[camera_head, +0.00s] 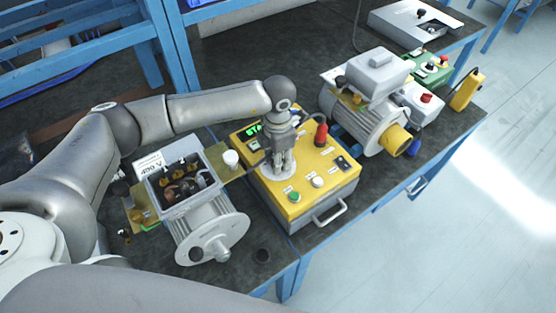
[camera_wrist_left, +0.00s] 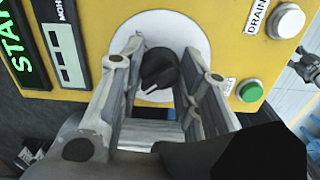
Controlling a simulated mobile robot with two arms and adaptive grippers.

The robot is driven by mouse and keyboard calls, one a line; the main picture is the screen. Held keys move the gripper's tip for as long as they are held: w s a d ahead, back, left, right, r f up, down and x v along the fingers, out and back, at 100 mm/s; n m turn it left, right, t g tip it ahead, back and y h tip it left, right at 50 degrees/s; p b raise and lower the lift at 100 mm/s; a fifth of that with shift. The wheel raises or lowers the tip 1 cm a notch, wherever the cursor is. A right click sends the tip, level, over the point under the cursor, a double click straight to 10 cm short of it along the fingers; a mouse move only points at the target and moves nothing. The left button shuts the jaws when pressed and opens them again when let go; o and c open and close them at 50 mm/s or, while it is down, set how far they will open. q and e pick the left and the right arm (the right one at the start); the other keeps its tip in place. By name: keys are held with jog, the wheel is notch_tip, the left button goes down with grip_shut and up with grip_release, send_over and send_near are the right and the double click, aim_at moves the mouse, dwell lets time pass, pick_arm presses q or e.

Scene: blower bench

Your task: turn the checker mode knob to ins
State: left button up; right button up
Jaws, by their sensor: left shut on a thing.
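The yellow checker box (camera_head: 322,196) stands on the bench in the middle of the head view. My left gripper (camera_head: 282,168) points down onto its top, over a round white dial plate. In the left wrist view the black mode knob (camera_wrist_left: 160,72) sits on the white dial plate (camera_wrist_left: 186,27), with a pale pointer mark on it. My left gripper (camera_wrist_left: 165,68) is shut on the knob, one finger on each side. The gripper hides the knob in the head view. The dial's position labels cannot be read.
A green display (camera_wrist_left: 22,50) and a white drain button (camera_wrist_left: 285,20) lie beside the dial. A green button (camera_wrist_left: 250,91) is also close. A red-handled probe (camera_head: 321,133) stands on the box. Motors flank it: one with an open terminal box (camera_head: 212,232), one with a yellow shaft end (camera_head: 395,140).

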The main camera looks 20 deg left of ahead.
pick_arm(q)
jog(key=m+b, duration=0.6)
jog(key=b, duration=0.2)
jog(key=shift+f+b, duration=0.2)
jog(key=shift+b, duration=0.15)
jog(key=shift+r+m+b, duration=0.2)
jog(key=shift+m+b, duration=0.95)
jog(key=shift+m, duration=0.15)
jog(key=o, duration=1)
notch_tip(320, 180, up, 12)
jog(key=shift+r, duration=0.1)
